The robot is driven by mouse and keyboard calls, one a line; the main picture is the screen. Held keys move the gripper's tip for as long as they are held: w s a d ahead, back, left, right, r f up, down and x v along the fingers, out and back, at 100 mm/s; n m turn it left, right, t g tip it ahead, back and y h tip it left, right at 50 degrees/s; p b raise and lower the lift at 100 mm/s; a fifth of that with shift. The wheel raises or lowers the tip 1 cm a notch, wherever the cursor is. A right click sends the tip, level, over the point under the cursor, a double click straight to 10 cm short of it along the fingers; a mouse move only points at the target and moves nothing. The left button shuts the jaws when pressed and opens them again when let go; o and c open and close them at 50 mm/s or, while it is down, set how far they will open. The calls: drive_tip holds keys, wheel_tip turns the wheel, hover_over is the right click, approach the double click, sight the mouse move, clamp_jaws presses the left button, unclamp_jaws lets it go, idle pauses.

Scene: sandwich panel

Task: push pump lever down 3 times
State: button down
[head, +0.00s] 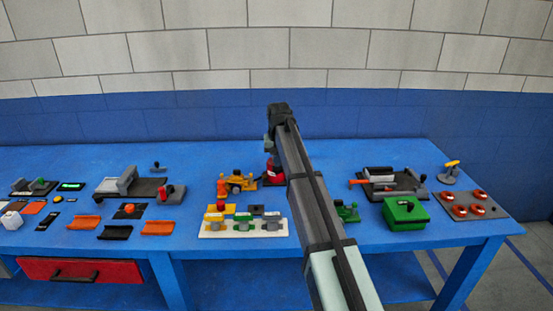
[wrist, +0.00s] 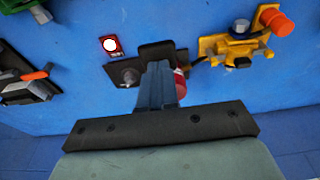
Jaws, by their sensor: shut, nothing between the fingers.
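My gripper (wrist: 157,55) is shut and empty in the wrist view, over a dark base plate (wrist: 118,72) that looks like the pump's. A grey knob-like part (wrist: 130,76) stands on this plate. A red part (wrist: 180,84) shows just right of my fingers and is mostly hidden behind them. I cannot make out the pump lever clearly, nor tell whether my fingers touch it. In the head view the red part (head: 273,164) is beside my arm, which covers much of the device; my fingertips are hidden there.
A small red panel with a white disc (wrist: 110,45) lies near the plate. A yellow device (head: 237,182) stands left of it. A white board with colored parts (head: 274,231) lies in front. A green box (head: 404,213) and a dark fixture (head: 400,186) stand to the right.

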drive_tip(key=shift+r, duration=1.65)
wheel_tip(320, 180, up, 5)
idle(0.4)
